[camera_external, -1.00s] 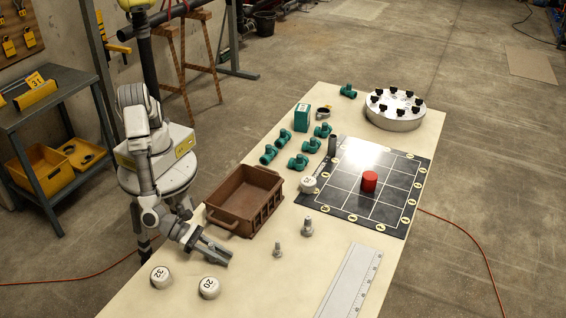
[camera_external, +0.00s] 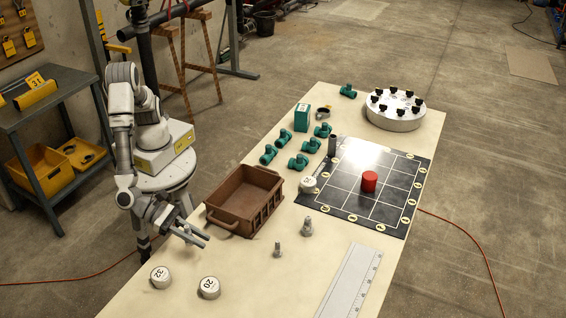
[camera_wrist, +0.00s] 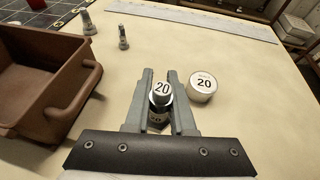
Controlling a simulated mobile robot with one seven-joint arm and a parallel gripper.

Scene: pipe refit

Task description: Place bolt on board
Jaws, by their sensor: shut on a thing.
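My gripper (camera_external: 205,240) is above the table beside the brown crate.
The brown crate (camera_external: 262,214) stands between my gripper and the board. A steel ruler (camera_external: 349,283) lies at the right. Green pipe fittings (camera_external: 268,154) and a round flange (camera_external: 395,118) are farther back.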

